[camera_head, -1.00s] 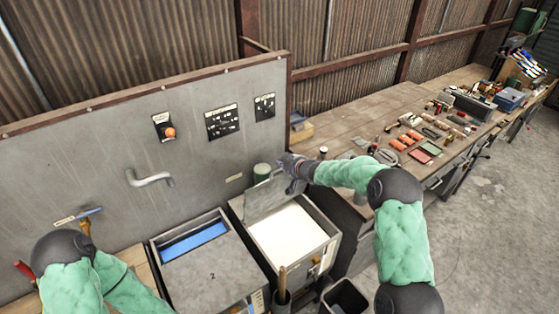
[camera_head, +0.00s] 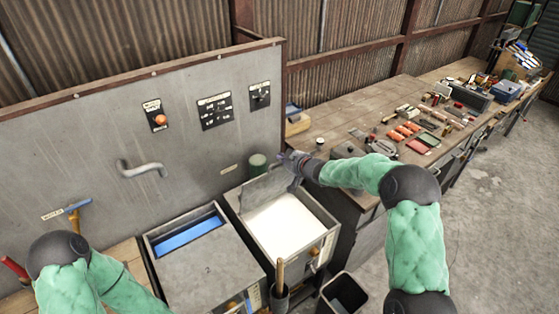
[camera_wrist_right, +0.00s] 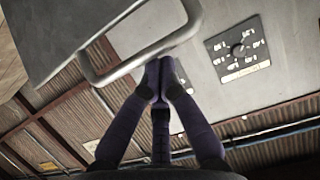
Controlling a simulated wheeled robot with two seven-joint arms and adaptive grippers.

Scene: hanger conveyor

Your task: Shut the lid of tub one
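The right-hand tub (camera_head: 325,242) stands open with white contents inside. Its grey lid (camera_head: 264,188) is raised, tilted up at the back. I read no number on this tub. The tub beside it (camera_head: 210,268) is marked 2; its cover leaves a strip of blue at the back. My right gripper (camera_head: 290,158) is at the top right edge of the raised lid. In the right wrist view, its fingers (camera_wrist_right: 159,68) are drawn together, with tips at the lid's bar handle (camera_wrist_right: 143,57). I cannot tell whether they touch it. My left gripper is out of view.
A grey panel (camera_head: 90,150) with a bent pipe (camera_head: 142,169) and switches stands behind the tubs. A cluttered workbench (camera_head: 350,110) is at right. A dark bin (camera_head: 345,295) and a holder with a wooden handle (camera_head: 280,275) stand in front.

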